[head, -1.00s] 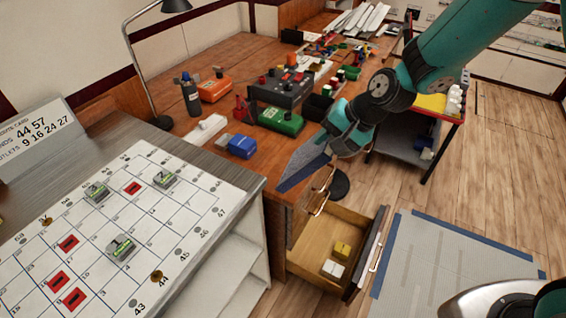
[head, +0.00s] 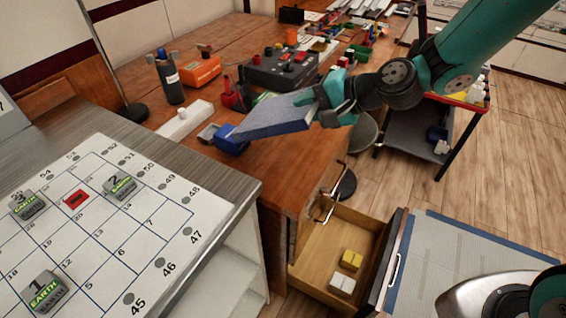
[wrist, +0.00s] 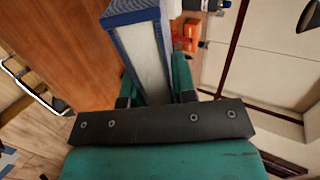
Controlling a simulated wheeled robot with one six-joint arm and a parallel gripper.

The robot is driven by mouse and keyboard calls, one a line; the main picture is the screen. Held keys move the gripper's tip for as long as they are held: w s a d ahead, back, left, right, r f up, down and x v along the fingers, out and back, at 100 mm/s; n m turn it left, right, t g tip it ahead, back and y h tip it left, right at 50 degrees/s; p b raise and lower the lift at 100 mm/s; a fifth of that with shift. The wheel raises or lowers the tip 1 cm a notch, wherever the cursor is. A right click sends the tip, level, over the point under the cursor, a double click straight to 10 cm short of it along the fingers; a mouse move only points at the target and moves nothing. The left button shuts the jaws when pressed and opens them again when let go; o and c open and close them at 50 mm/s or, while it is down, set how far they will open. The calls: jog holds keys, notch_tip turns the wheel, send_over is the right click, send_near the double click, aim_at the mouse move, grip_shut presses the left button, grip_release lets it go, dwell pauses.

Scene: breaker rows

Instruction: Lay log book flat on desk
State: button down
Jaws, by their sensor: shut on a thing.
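The log book (head: 272,118), with a blue-grey cover and pale page edges, is held in my gripper (head: 322,104). It is tilted and appears to be over the wooden desk (head: 275,168), near the desk's front edge. I cannot tell the exact gap between book and desk.
A blue box (head: 230,138) and a white strip (head: 185,119) are close left of the book. A black meter (head: 283,68) and an orange case (head: 202,71) stand farther back. An open drawer (head: 335,255) juts out below the desk. The desk's near front is bare.

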jog(key=shift+w+a+f, duration=0.1)
jog(key=shift+w+f, duration=0.4)
jog(key=shift+f, duration=0.15)
jog(key=shift+f+b, duration=0.2)
jog(key=shift+b, duration=0.15)
notch_tip(320, 180, down, 9)
jog(key=b, duration=0.7)
jog(key=shift+f+b, duration=0.15)
jog(key=shift+b, duration=0.2)
jog(key=c, duration=1.1)
grip_release()
jog(key=p+v, duration=0.2)
jog(key=v, duration=0.6)
